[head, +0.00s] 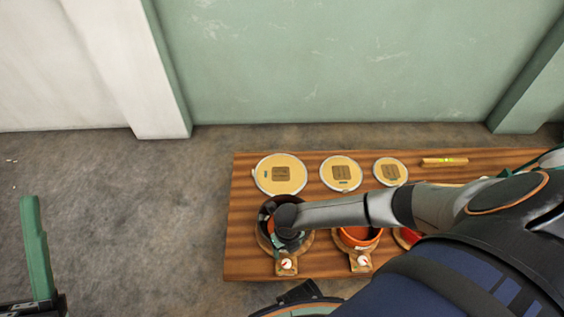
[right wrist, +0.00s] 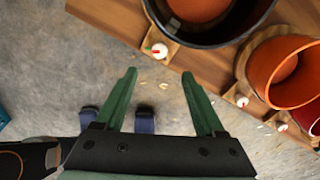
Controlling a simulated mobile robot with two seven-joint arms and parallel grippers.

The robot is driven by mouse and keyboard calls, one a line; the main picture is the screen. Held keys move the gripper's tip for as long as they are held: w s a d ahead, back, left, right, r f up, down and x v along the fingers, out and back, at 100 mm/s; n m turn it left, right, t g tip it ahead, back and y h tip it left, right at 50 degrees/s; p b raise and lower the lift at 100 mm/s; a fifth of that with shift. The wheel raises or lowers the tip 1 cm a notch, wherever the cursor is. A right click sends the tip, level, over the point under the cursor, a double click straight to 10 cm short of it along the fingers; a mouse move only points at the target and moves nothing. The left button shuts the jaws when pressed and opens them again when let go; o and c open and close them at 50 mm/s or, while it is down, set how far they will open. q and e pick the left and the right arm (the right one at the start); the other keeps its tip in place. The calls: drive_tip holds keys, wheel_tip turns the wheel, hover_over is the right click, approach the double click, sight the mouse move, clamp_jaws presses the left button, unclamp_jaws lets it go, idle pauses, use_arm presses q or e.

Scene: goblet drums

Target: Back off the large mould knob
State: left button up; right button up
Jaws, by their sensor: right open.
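The large mould (head: 265,232) is a dark round bowl on a wooden base, leftmost in its row. Its knob (head: 286,264) is white with a red mark, on a wooden block at the mould's near side. In the right wrist view the knob (right wrist: 159,50) shows just beyond the gap between my fingertips. My right gripper (right wrist: 160,74) is open and empty, with green fingers apart; in the head view my own arm mostly hides it. One green finger of my left gripper (head: 38,250) shows at the lower left, away from the table.
The wooden table (head: 240,190) also holds an orange mould (head: 358,245) with its own knob (head: 363,262) and a red mould (head: 405,237) partly hidden by my arm. Three round drum heads (head: 280,160) and a yellow level (head: 445,161) lie behind. Floor left of the table is clear.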

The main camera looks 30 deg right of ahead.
sight(287, 263)
wheel_tip(287, 263, down, 11)
drive_tip(key=b, duration=0.6)
drive_tip(key=shift+r+b, duration=0.2)
drive_tip(key=shift+b, duration=0.15)
drive_tip(key=shift+f+b, duration=0.5)
drive_tip(key=shift+f, duration=0.35)
use_arm(q)
wheel_tip(287, 263, down, 9)
drive_tip(key=d, duration=0.1)
drive_tip(key=shift+w+r+g, duration=0.15)
drive_tip(key=shift+w+g, duration=0.05)
drive_tip(key=shift+g, duration=0.1)
drive_tip(key=shift+n, duration=0.3)
use_arm(e)
drive_tip(key=c, duration=0.3)
clamp_jaws()
